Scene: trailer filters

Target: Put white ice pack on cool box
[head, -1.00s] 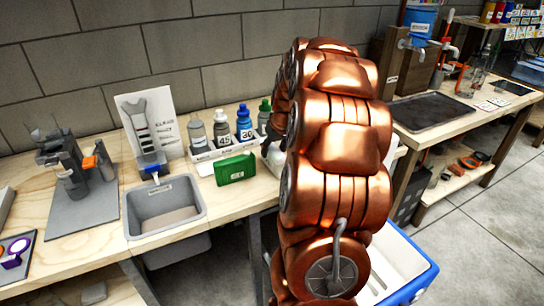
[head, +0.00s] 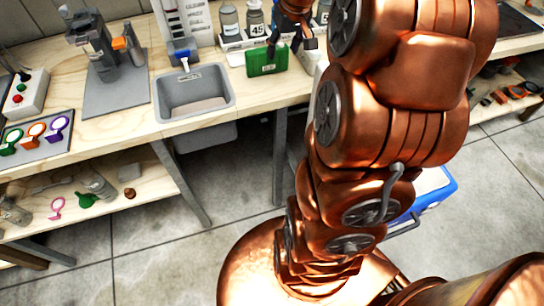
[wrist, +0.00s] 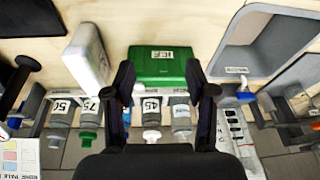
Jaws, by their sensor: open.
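The white ice pack (wrist: 88,58) stands on the bench in the wrist view, left of a green ice pack (wrist: 165,66). In the head view my arm largely hides that spot. My gripper (wrist: 160,75) is open, its two dark fingers on either side of the green pack's near edge in the picture; I cannot tell if they touch it. The white pack is outside the left finger. In the head view my gripper (head: 291,46) is above and behind the green pack (head: 267,60). The blue and white cool box (head: 432,195) is on the floor, mostly hidden behind my arm.
Several labelled bottles (head: 229,20) stand in a rack right behind the green pack. A grey sink (head: 195,92) is set in the bench to its left. A grey stand (head: 110,80) is further left.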

